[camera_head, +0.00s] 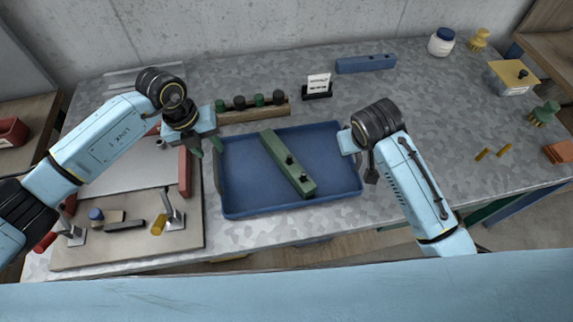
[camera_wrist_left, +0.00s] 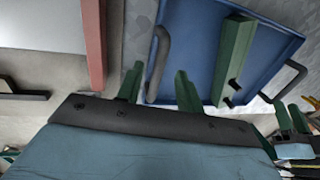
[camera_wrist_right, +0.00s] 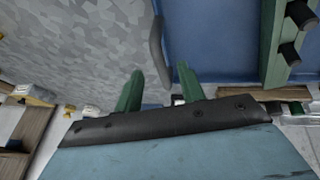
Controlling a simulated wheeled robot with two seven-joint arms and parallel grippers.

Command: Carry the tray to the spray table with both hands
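The blue tray (camera_head: 235,190) lies flat on the grey speckled table, with a long green block (camera_head: 283,158) with two dark knobs inside it. My left gripper (camera_head: 207,148) is at the tray's left side. In the left wrist view its green fingers (camera_wrist_left: 158,87) stand apart, one on each side of the line of the dark tray handle (camera_wrist_left: 159,62), with gaps visible. My right gripper (camera_wrist_right: 158,88) is at the tray's right side. Its fingers are apart, with the other tray handle (camera_wrist_right: 157,50) ahead between them.
A board with clamps (camera_head: 130,255) lies left of the tray. A rack of dark and green knobs (camera_head: 253,110) and a small sign (camera_head: 318,86) stand behind it. A blue bar (camera_head: 365,64) and white jar (camera_head: 441,42) are farther back.

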